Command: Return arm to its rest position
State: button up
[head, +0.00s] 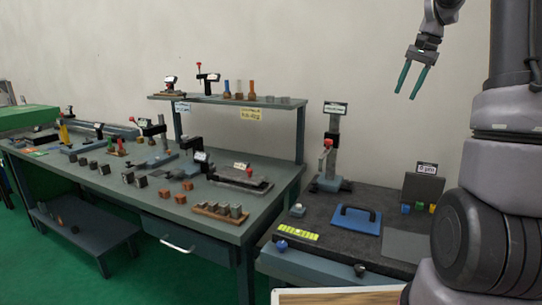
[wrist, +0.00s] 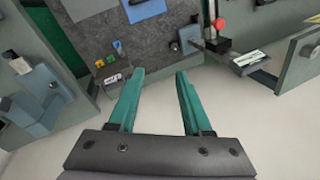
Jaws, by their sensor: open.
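My gripper (head: 412,80) is at the upper right of the head view, raised in the air in front of the bare wall. Its two green fingers point down and are apart, with nothing between them. In the wrist view my gripper (wrist: 157,80) also shows open and empty, with the dark bench top beyond the fingertips. My arm runs up the right side of the head view. No object touches the fingers.
A long grey workbench (head: 215,222) with many blocks and fixtures stands left, with a shelf (head: 285,101) above. Air around my gripper is clear.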

jog(key=s+a+r+n+t, duration=0.2)
jog(key=s+a+r+n, duration=0.15)
jog(key=s+a, duration=0.95)
jog(key=s+a+f+n+t, duration=0.1)
jog(key=s+a+f, duration=0.1)
jog(key=s, duration=0.5)
jog(key=s+a+f+n+t, duration=0.1)
jog(key=s+a+t, duration=0.1)
jog(key=s, duration=0.6)
jog(key=shift+a+f, duration=0.15)
jog(key=shift+f, duration=0.2)
jog(key=shift+s, duration=0.1)
